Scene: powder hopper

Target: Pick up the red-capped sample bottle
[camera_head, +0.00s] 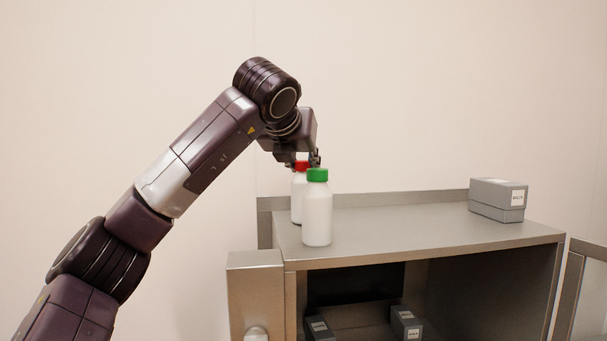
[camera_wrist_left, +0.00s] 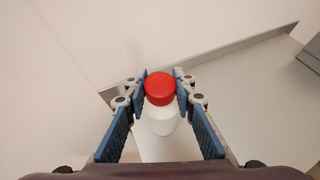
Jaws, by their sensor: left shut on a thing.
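The red-capped sample bottle (camera_head: 297,205) is white and stands upright at the left end of the metal cabinet top. It is partly hidden behind a white bottle with a green cap (camera_head: 317,215). My left gripper (camera_head: 305,162) reaches down on it from above, at the cap. In the left wrist view the red cap (camera_wrist_left: 160,88) sits between the two blue-padded fingers of my left gripper (camera_wrist_left: 161,90), which are shut on it. Whether the bottle's base touches the surface is hard to tell. My right gripper is not in view.
The green-capped bottle stands just in front of the red-capped one, very close. A grey box (camera_head: 498,199) sits at the right end of the cabinet top (camera_head: 400,232). The middle of the top is clear. A low rim (camera_head: 400,198) runs along its back. Small grey boxes (camera_head: 405,322) lie inside below.

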